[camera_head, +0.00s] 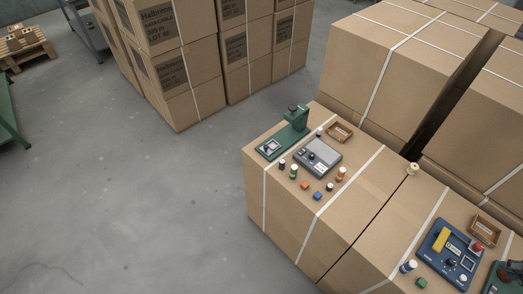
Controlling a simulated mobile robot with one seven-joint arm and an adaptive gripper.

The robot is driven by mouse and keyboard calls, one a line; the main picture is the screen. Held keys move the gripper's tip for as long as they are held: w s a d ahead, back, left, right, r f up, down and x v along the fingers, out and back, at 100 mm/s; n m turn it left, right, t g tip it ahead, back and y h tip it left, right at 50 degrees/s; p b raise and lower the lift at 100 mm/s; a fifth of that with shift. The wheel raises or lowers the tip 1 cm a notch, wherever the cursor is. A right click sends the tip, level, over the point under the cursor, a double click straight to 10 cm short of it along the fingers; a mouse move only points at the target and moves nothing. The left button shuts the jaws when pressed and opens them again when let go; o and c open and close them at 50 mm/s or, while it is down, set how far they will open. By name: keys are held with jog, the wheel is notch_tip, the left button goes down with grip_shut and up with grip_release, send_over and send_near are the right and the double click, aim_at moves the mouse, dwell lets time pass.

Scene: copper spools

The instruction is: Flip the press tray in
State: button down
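A small green press (297,119) stands upright on top of a strapped cardboard carton, near the carton's far left corner. A light square plate (270,147) lies at the left end of its green base; it may be the press tray, but it is too small to tell how it is hinged. A second green device (493,283) with a dark upper part is cut off at the bottom right corner. I cannot tell whether it has a tray. My gripper is not in view.
Beside the press lie a grey device (318,156), a small brown tray (340,132) and several small spools and blocks. A blue panel (448,255) with a yellow part sits at right. Tall cartons (413,50) stand behind. Grey floor (120,190) is open at left.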

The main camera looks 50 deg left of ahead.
jog(key=w+a+f+n+g+b, duration=0.1)
jog(key=w+a+f+n, duration=0.1)
jog(key=w+a+n, duration=0.8)
jog(key=w+a+f+n+b, duration=0.1)
jog(key=w+a+f+n, duration=0.45)
jog(key=a, duration=0.95)
jog(key=w+a+f+n+g, duration=0.1)
jog(key=w+a, duration=0.1)
jog(key=a, duration=0.3)
jog(key=w+a+f+n, duration=0.1)
jog(key=w+a+n, duration=0.1)
jog(key=a, duration=0.4)
jog(key=s+a+f+n, duration=0.4)
jog(key=a+f, duration=0.5)
jog(key=a, duration=0.3)
jog(key=s+a+f+n+b, duration=0.1)
jog(key=s+a+f+n, duration=0.4)
jog(key=a+f, duration=0.4)
jog(key=s+a+f+n+b, duration=0.1)
jog(key=s+a+f+n, duration=0.3)
jog(key=a, duration=1.3)
notch_tip(320, 180, down, 6)
jog(key=n, duration=0.3)
jog(key=shift+s+a+r, duration=0.2)
jog(key=shift+s+r, duration=0.05)
jog(key=shift+s, duration=0.05)
jog(key=shift+f, duration=0.1)
